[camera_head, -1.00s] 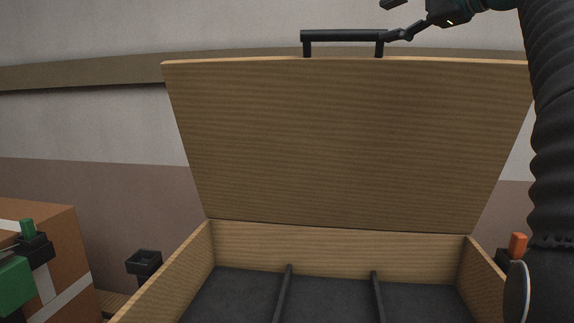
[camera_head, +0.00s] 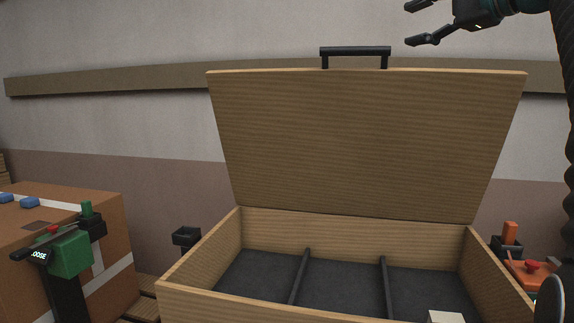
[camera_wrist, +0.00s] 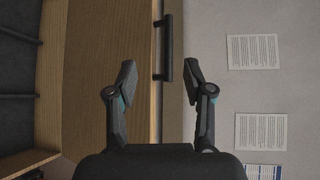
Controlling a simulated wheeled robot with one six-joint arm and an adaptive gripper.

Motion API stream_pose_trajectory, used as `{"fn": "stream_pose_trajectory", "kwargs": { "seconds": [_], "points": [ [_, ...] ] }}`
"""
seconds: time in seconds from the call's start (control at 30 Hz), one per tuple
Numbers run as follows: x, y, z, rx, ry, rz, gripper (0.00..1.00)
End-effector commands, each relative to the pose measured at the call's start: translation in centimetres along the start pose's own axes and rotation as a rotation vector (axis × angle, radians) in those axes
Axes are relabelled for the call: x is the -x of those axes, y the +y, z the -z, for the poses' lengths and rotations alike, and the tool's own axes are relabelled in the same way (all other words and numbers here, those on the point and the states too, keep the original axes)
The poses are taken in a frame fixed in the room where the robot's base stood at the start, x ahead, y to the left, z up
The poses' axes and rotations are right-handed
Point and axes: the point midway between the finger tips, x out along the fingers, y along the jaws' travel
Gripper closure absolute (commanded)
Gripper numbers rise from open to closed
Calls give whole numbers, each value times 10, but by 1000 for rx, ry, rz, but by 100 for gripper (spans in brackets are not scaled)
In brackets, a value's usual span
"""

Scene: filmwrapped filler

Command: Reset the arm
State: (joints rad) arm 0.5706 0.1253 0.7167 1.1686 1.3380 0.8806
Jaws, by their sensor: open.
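My gripper (camera_head: 421,23) is at the upper right in the head view, open and empty. It is to the right of the black handle (camera_head: 355,51) on the top edge of the raised wooden lid (camera_head: 365,140), apart from it. In the wrist view my gripper (camera_wrist: 157,82) has its fingers spread wide, and the handle (camera_wrist: 164,48) appears beyond and between the fingertips. The lid stands open, leaning back, above a wooden box (camera_head: 200,262) with a dark floor and two dark dividers.
A cardboard box (camera_head: 115,225) with white tape stands at left, with a green device (camera_head: 70,254) in front. A black holder (camera_head: 186,238) is beside the wooden box. An orange device (camera_head: 529,273) sits at right. A pale block (camera_head: 446,317) lies inside the box.

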Motion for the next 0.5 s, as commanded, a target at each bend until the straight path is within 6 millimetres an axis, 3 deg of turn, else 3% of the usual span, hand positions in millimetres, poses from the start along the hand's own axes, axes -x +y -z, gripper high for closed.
{"fn": "stream_pose_trajectory", "kwargs": {
  "seconds": [0.1,0.27,0.5],
  "points": [
    [0,3,13,66,40,-6,48],
    [-8,25,41,121,100,-52,48],
    [-18,80,86,178,180,-171,48]
  ]
}}
